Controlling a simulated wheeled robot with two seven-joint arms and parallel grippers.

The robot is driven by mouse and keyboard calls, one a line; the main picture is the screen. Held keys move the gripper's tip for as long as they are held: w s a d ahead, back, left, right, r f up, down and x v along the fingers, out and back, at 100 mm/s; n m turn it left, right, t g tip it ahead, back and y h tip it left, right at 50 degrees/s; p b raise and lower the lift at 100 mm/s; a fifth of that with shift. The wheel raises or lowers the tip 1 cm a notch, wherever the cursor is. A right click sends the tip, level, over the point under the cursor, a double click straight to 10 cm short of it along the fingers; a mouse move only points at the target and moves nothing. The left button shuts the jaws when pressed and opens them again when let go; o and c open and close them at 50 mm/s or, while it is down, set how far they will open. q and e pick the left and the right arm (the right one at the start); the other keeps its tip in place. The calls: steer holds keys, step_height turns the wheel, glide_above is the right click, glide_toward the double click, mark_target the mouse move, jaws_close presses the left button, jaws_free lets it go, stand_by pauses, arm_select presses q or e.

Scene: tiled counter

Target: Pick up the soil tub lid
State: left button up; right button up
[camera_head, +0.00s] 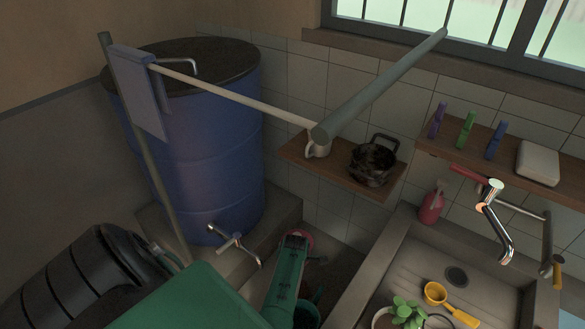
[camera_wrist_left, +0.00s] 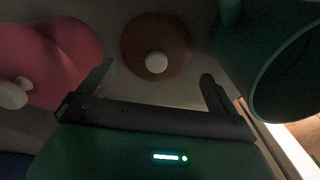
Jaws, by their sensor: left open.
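A round brown lid (camera_wrist_left: 140,35) with a pale round knob (camera_wrist_left: 156,62) lies flat on a grey surface, in the upper middle of the left wrist view. My left gripper (camera_wrist_left: 157,72) is open, its two dark fingers apart and pointing toward the lid, with nothing between them. The knob sits just beyond the fingertips, between their lines. A dark green tub (camera_wrist_left: 262,70) stands to the right of the lid; it also shows in the head view (camera_head: 309,314), partly covered by my green left arm.
A pink-red object (camera_wrist_left: 62,55) with a pale part lies left of the lid, close to the left finger. A blue barrel (camera_head: 205,150) with a tap (camera_head: 235,240) stands behind. The sink (camera_head: 455,275), holding a yellow scoop (camera_head: 450,303), is at right.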

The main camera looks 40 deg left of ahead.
arm_select(q)
steer(key=shift+w+f, duration=0.1)
steer(key=shift+f, duration=0.95)
steer(key=shift+a+f, duration=0.1)
steer(key=shift+f, duration=0.15)
steer(key=shift+a+f, duration=0.15)
steer(key=shift+f, duration=0.15)
steer(key=f, duration=0.3)
steer(key=shift+s+a+b, duration=0.2)
steer(key=shift+a+b, duration=0.1)
steer(key=shift+a, duration=0.1)
steer(key=shift+f, duration=0.75)
arm_select(e)
steer(key=shift+w+f, duration=0.45)
steer(key=shift+w, duration=0.3)
